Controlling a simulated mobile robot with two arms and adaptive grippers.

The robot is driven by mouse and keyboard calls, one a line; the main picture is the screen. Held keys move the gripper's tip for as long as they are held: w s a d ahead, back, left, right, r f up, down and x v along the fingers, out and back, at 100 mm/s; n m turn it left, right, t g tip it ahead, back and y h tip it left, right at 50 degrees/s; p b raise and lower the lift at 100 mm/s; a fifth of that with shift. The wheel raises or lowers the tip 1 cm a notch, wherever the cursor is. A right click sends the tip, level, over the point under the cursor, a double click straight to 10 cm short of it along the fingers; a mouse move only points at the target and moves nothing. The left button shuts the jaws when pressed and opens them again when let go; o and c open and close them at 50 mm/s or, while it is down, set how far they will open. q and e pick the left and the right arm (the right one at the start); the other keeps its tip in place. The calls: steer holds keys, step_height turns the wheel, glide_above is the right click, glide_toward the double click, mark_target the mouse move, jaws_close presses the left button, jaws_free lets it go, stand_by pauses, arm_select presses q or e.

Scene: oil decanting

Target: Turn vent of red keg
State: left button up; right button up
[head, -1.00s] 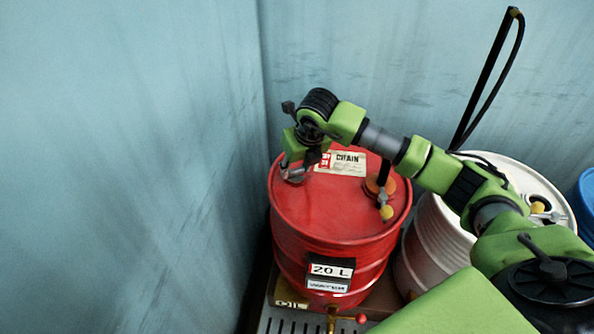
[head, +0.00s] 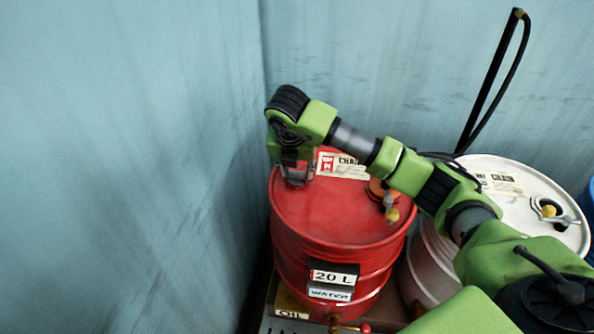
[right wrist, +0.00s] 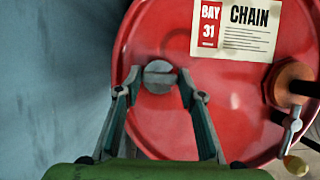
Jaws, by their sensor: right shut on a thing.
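The red keg (head: 330,225) stands in the corner and bears labels "20 L" and "WATER". My right gripper (head: 297,178) is on the far left part of its lid and hides the vent in the head view. In the right wrist view the vent is a small round grey cap (right wrist: 160,78) with a slot-like bar across it. The two fingers of my right gripper (right wrist: 160,82) are shut on the cap from both sides. My left gripper is not in view.
An orange bung with a small tap (right wrist: 292,125) rises from the lid on the right. A "CHAIN" label (right wrist: 235,25) lies near the vent. A white drum (head: 500,200) stands close right, and the blue wall (head: 150,150) close left.

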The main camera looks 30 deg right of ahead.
stand_by(0.4)
steer(key=o, duration=1.1)
steer(key=v, duration=1.2)
steer(key=shift+s+f, duration=0.1)
steer(key=shift+s, duration=0.05)
